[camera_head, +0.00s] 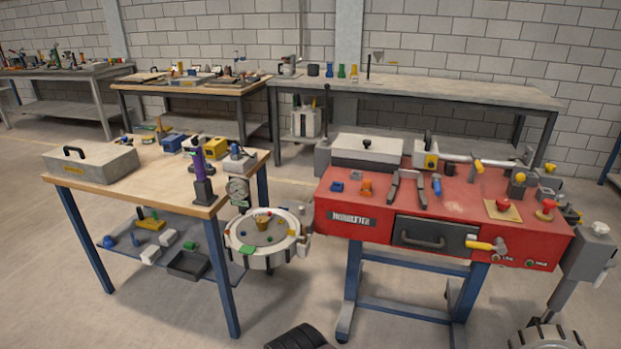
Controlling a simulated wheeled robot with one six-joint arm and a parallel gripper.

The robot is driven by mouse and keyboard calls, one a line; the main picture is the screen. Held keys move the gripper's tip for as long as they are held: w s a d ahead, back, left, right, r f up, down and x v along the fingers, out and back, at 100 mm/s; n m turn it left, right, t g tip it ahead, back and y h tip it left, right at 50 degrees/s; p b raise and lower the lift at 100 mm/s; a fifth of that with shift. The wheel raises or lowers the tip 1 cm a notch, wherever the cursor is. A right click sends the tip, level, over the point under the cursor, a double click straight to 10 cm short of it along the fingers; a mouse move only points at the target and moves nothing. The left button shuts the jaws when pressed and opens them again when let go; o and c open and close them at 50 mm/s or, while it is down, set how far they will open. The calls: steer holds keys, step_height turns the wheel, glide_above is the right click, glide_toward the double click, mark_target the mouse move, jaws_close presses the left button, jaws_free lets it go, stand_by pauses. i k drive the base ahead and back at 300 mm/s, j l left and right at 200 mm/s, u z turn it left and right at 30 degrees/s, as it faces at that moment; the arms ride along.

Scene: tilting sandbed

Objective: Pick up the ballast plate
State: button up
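I cannot tell for sure which thing is the ballast plate; no plate stands out clearly by shape or label. A red bench (350,222) stands at the right, with a white lidded box (366,151), a dark forked fixture (407,188) and several small parts on its top. A round white drum (262,253) with small coloured pieces on its top stands between the red bench and a wooden table. My gripper cannot be made out in this view.
The wooden table (145,185) at the left carries a grey case (92,162), a purple-and-black upright device (201,178) and small boxes; a lower shelf holds loose items. A long grey bench (450,90) stands along the back wall. Floor shows between the tables.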

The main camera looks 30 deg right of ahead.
mark_target(572, 215)
steer(key=z, duration=2.6)
